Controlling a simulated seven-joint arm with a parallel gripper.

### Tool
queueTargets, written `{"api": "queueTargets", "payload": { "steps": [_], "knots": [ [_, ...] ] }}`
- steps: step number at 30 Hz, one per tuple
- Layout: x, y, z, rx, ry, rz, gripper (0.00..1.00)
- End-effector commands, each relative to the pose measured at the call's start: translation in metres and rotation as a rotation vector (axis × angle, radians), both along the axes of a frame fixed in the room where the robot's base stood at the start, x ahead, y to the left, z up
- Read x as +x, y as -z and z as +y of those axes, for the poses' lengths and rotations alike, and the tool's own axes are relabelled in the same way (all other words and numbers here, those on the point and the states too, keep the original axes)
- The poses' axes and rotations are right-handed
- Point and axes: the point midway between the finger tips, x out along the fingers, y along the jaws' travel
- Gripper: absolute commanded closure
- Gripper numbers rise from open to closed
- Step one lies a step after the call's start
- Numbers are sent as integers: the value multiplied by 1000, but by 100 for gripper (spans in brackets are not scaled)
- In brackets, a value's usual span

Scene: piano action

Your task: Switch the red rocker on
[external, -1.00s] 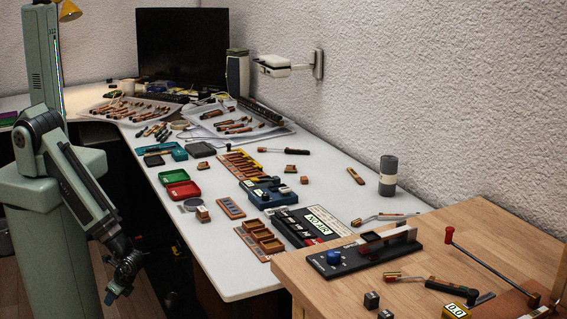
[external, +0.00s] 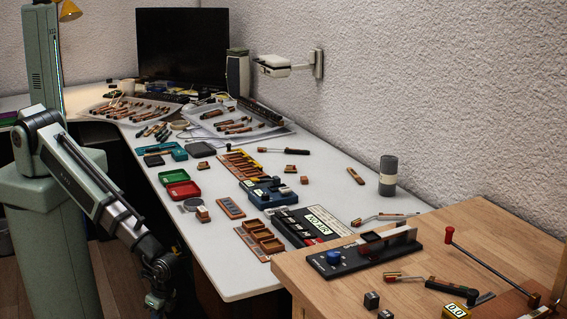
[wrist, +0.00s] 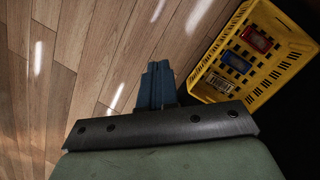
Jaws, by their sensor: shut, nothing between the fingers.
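A black switch unit (external: 290,230) with a row of light and dark keys lies on the white table, beside a panel with a lit display (external: 326,222). A small red part (external: 313,241) sits at its front end. It may be the red rocker, but it is too small to tell its position. My gripper (external: 157,301) hangs low, left of the white table's front edge and well apart from the unit. In the wrist view its blue-grey fingers (wrist: 157,84) are together, empty, above the wooden floor. The wrist view shows no rocker.
A yellow crate (wrist: 201,88) with red and blue items stands on the floor. On the white table (external: 238,283) are a blue device (external: 262,197), green and red trays (external: 184,191) and wooden racks. A wooden bench (external: 315,290) at right holds a black blue-knobbed unit (external: 340,270).

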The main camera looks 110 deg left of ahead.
Motion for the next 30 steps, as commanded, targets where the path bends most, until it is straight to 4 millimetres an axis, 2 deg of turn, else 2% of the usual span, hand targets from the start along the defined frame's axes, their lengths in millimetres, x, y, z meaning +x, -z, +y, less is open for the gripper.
{"api": "queueTargets", "payload": {
  "steps": [1, 3, 12, 20, 30],
  "knots": [
    [17, -6, -9, -9, 6, -21, 100],
    [35, -16, -20, -22, 12, -47, 100],
    [107, -65, -73, -82, 46, -155, 100],
    [162, -118, -125, -141, 77, -245, 100],
    [222, -203, -195, -224, 116, -357, 100]
  ]
}}
